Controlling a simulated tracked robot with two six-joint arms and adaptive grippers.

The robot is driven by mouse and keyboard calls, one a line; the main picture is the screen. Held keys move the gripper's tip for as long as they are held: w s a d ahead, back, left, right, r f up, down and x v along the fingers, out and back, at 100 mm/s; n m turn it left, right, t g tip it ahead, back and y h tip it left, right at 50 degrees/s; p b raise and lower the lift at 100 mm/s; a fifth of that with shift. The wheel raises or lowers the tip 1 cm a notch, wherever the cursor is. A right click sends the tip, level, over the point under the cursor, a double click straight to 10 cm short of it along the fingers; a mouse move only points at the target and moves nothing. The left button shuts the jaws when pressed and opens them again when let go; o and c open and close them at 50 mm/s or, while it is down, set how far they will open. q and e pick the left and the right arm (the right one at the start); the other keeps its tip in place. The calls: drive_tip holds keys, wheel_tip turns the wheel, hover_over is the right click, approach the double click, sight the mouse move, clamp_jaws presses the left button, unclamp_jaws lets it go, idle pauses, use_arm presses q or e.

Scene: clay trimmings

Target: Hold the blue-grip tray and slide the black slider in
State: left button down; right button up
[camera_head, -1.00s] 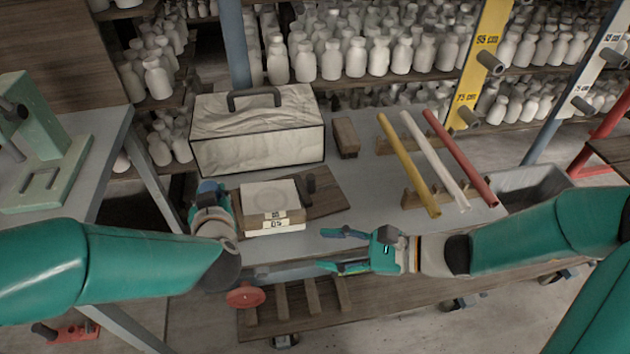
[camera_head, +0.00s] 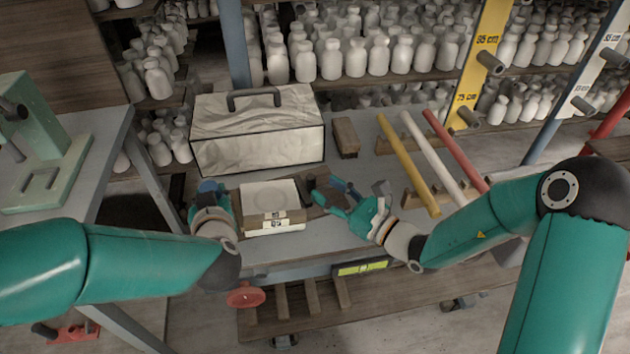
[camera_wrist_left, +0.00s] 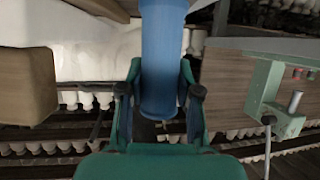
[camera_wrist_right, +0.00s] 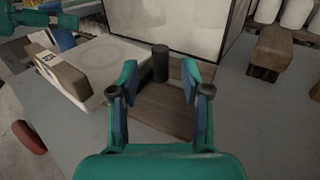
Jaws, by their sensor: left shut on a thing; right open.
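The blue grip (camera_head: 208,186) is a thick cylinder at the left end of the tray. My left gripper (camera_head: 211,203) is shut on it; the left wrist view shows the fingers on both sides of the blue grip (camera_wrist_left: 162,65). A pale slab with a faint ring (camera_head: 268,194) lies on the tray, with a labelled wooden front edge. The black slider's upright knob (camera_wrist_right: 160,62) stands at the slab's right on a brown wooden board (camera_wrist_right: 165,112). My right gripper (camera_head: 326,193) is open; its fingers flank the board, with the knob ahead between the tips, apparently untouched.
A cloth-covered case with a handle (camera_head: 257,130) stands behind the tray. A wooden block (camera_head: 346,137) is to its right. Yellow, white and red rods (camera_head: 408,163) rest on wooden holders farther right. A green level (camera_head: 362,267) is at the table's front edge.

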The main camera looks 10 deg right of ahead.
sight(314, 182)
drive_tip(key=shift+x, duration=2.2)
clamp_jaws()
